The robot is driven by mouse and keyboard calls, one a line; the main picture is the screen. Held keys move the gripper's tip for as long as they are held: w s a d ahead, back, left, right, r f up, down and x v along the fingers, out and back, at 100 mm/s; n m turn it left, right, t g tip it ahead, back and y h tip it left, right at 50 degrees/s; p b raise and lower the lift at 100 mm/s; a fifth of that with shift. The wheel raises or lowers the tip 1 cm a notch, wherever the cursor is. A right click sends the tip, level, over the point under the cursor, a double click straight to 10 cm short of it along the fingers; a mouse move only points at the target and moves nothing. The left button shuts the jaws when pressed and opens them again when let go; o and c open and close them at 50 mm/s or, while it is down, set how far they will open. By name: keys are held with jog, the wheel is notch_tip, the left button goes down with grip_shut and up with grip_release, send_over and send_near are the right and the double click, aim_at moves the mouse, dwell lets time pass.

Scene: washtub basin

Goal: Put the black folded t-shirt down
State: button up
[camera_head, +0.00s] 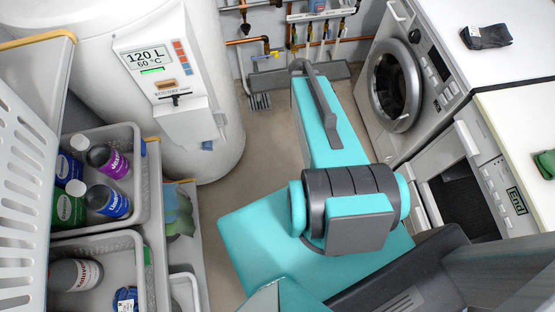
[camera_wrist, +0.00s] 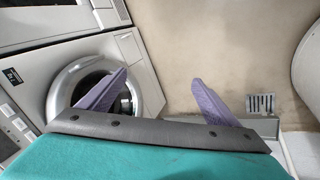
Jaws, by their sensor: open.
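A small black folded cloth, which looks like the black folded t-shirt (camera_head: 486,36), lies on the white top of the far washing machine (camera_head: 445,75) at the upper right of the head view. The wrist view does not show it. My gripper (camera_wrist: 159,77) is open in the wrist view, its two purple fingers spread apart with nothing between them. The fingers point toward the floor and the round machine door (camera_wrist: 92,88). In the head view I cannot make out the fingers.
A nearer machine (camera_head: 490,170) stands at the right with its front open; a green item (camera_head: 546,163) lies on its top. Bins of bottles (camera_head: 92,190) and a white boiler (camera_head: 200,90) are at the left. A floor drain (camera_head: 260,101) lies near the back wall.

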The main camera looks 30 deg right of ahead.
jog(key=s+a+f+n+g+y, duration=0.1)
jog(key=s+a+f+n, duration=0.2)
jog(key=a, duration=0.6)
jog(key=s+a+f+n+g+y, duration=0.1)
jog(key=s+a+f+n+y, duration=0.1)
jog(key=s+a, duration=0.6)
jog(key=s+a+f+n+g+y, duration=0.1)
jog(key=s+a+f+n, duration=0.3)
jog(key=a, duration=0.7)
notch_tip(320, 180, down, 2)
jog(key=shift+s+f+g+y, duration=0.1)
jog(key=shift+s+g+y, duration=0.3)
jog(key=shift+s, duration=0.3)
jog(key=shift+a, duration=0.1)
jog(key=shift+f, duration=0.15)
